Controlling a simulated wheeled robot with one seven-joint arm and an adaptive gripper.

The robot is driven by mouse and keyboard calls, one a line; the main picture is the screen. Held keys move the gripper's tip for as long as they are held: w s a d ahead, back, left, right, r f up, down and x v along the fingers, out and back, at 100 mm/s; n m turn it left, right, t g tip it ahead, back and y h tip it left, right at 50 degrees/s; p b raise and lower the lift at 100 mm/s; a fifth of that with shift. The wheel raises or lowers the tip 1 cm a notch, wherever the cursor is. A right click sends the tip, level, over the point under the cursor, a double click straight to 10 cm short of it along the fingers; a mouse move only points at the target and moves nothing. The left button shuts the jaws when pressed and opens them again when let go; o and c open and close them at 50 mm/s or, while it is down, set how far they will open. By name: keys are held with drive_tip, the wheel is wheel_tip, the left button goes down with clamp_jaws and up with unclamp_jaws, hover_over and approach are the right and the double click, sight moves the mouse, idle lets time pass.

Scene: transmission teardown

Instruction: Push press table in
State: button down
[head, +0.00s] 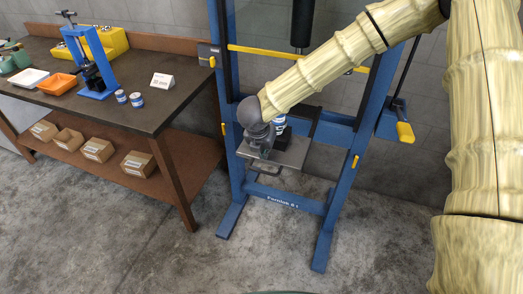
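The press table (292,152) is a grey plate between the blue uprights of the floor press (325,207). It sticks out toward me, with a small loop handle (266,171) under its front edge. My gripper (260,148) is at the left part of the plate, close over its surface. I cannot tell whether it touches the plate or whether its fingers are open. A blue and white can-like part (280,123) shows just behind my gripper, partly hidden by it. The black press ram (300,27) hangs above, behind my arm.
A workbench (150,108) stands at the left with a small blue press (90,62), an orange tray (58,84) and two small cans (129,98). Cardboard boxes (97,149) sit on its lower shelf. A yellow-gripped lever (404,131) is at the press's right. The concrete floor (170,245) in front is clear.

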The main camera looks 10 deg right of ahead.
drive_tip(key=shift+w+d, duration=0.25)
drive_tip(key=shift+w, duration=0.2)
drive_tip(key=shift+w+d, duration=0.1)
